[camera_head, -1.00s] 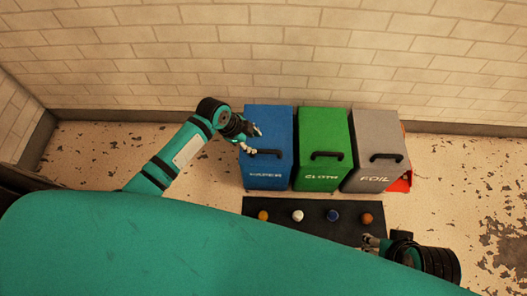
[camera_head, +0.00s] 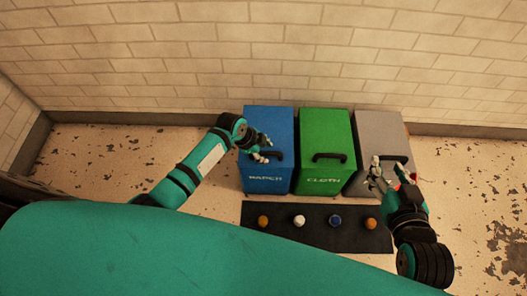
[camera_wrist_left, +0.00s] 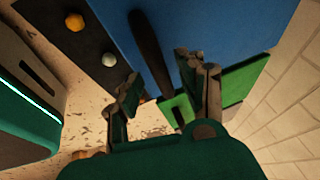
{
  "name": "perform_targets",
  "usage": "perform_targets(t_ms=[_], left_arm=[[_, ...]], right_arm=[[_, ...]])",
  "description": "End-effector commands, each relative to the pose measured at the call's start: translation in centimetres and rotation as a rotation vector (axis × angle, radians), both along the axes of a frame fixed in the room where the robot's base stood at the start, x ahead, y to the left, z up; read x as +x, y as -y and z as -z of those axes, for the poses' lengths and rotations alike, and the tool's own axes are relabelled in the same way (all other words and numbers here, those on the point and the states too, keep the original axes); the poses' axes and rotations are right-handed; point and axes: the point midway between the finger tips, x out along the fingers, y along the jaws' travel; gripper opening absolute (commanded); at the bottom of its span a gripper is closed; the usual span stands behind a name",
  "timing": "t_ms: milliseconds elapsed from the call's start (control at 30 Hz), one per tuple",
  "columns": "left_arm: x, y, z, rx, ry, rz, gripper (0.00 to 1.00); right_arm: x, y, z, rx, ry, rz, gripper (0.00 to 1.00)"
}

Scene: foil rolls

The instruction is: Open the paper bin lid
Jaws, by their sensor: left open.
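The blue paper bin (camera_head: 267,125) stands at the left of the bin row with its lid shut. Its black handle (camera_head: 276,155) is on the lid's front part. My left gripper (camera_head: 262,149) is open over the lid, right by the handle. In the left wrist view the dark handle (camera_wrist_left: 150,50) shows between the spread fingers of the left gripper (camera_wrist_left: 157,72) or just beyond them; contact cannot be told. My right gripper (camera_head: 388,170) is in front of the grey bin, with its fingers apart and nothing seen between them.
The green cloth bin (camera_head: 325,132) and grey foil bin (camera_head: 378,128) stand to the right, both shut. A dark mat (camera_head: 280,231) in front holds several small balls. A brick wall (camera_head: 250,60) is close behind the bins. The floor left of the paper bin is clear.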

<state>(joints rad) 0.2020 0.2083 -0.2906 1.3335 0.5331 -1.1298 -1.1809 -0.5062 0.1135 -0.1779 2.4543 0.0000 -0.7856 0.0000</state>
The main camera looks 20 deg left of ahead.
Motion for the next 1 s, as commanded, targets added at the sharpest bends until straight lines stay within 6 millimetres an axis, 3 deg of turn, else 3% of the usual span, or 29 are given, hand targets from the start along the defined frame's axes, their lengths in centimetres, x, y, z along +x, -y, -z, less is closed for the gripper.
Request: perform_targets(t_ms=[300, 600, 1000], left_arm=[[0.05, 0.04, 0.09, 0.0, 0.0, 0.0, 0.4], [0.04, 0.02, 0.09, 0.0, 0.0, 0.0, 0.01], [0.01, 0.01, 0.08, 0.001, -0.001, 0.0, 0.0]], right_arm=[[0.16, -0.08, -0.26, 0.004, 0.016, -0.001, 0.4], [0.15, -0.09, -0.24, 0.004, 0.015, -0.001, 0.4], [0.14, -0.09, -0.23, 0.003, 0.013, -0.001, 0.4]])
